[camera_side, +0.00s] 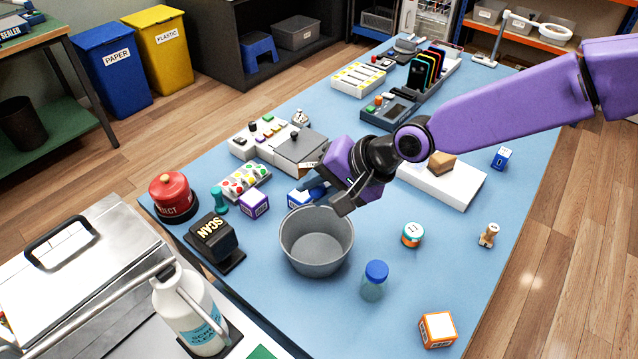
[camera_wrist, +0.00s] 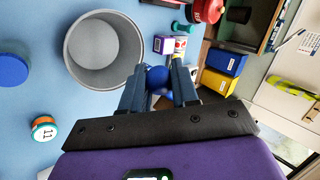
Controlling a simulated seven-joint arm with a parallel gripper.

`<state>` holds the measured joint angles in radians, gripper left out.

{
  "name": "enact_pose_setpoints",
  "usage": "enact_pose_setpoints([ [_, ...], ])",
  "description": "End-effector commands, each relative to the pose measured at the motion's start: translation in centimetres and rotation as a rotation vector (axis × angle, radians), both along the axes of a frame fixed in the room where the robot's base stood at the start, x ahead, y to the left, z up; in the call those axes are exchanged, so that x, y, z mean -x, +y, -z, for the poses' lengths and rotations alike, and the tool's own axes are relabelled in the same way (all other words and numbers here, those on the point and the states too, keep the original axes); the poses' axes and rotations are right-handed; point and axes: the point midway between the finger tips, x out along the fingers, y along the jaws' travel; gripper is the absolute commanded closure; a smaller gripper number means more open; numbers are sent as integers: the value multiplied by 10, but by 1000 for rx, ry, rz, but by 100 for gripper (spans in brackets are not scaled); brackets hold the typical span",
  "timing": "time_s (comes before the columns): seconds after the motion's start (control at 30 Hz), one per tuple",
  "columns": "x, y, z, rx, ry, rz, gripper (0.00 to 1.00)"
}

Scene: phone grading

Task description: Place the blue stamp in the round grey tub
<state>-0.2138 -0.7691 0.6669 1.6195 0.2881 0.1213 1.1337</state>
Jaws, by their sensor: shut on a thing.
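The blue stamp (camera_wrist: 157,77) shows a round blue knob between my fingers in the wrist view. My gripper (camera_wrist: 158,84) is shut on it; the stamp's lower part is mostly hidden by the fingers. In the side view my gripper (camera_side: 331,197) is just behind the far rim of the round grey tub (camera_side: 318,268), and I cannot make out the stamp clearly there. The tub also shows in the wrist view (camera_wrist: 76,66), upright and empty, just left of my fingers. The stamp is outside the tub's opening.
A blue-lidded jar (camera_side: 375,281), an orange-and-teal round tin (camera_side: 412,235) and an orange box (camera_side: 437,330) stand right of the tub. A black SCAN stand (camera_side: 215,239), a teal stamp (camera_side: 218,200) and a purple box (camera_side: 254,204) stand left. Blue mat is bare around the tub's front.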

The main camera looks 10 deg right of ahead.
Motion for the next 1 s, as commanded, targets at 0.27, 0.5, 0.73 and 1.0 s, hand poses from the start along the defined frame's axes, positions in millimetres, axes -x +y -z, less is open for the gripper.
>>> enact_pose_setpoints([
  [0.27, 0, 0, 27, 2, -20, -1, 100],
  [0.5, 0, 0, 41, -1, -34, -1, 100],
  [0.73, 0, 0, 58, 0, -33, -1, 100],
  [1.0, 0, 0, 85, 0, -34, -2, 100],
])
